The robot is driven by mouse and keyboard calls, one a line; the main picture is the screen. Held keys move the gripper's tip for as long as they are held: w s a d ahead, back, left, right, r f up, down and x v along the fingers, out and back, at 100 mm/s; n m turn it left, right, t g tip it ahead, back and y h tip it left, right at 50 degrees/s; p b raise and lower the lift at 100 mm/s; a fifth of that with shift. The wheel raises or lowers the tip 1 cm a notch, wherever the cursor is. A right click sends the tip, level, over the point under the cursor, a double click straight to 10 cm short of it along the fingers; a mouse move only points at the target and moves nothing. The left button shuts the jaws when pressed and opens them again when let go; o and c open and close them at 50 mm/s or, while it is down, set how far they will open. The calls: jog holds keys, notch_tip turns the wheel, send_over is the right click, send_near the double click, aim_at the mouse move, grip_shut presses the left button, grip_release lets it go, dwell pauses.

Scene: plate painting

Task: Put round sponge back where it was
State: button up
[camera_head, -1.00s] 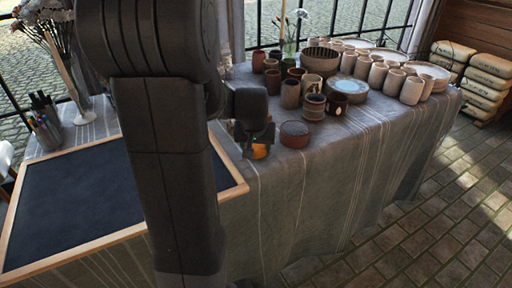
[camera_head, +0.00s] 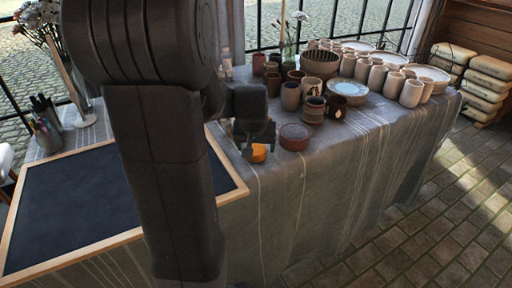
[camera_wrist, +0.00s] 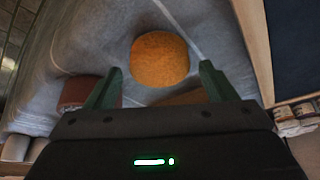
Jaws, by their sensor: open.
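The round sponge (camera_wrist: 159,59) is orange and lies on the grey cloth of the table, near the front edge by the wooden-framed board. In the head view the sponge (camera_head: 258,153) shows just below my gripper (camera_head: 255,150), partly covered by it. In the wrist view my gripper (camera_wrist: 158,78) is open, with its two green-grey fingers apart. The sponge lies ahead of and between the fingertips, and nothing is held. I cannot tell whether a finger touches it.
A reddish-brown round pot (camera_head: 294,137) stands just right of my gripper. Several cups and a plate (camera_head: 347,88) stand behind it. The dark framed board (camera_head: 75,200) lies at left. The cloth at the table's front right is bare.

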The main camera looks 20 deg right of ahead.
jog(key=p+v, duration=0.2)
jog(key=v, duration=0.8)
jog(key=shift+s+r, duration=0.1)
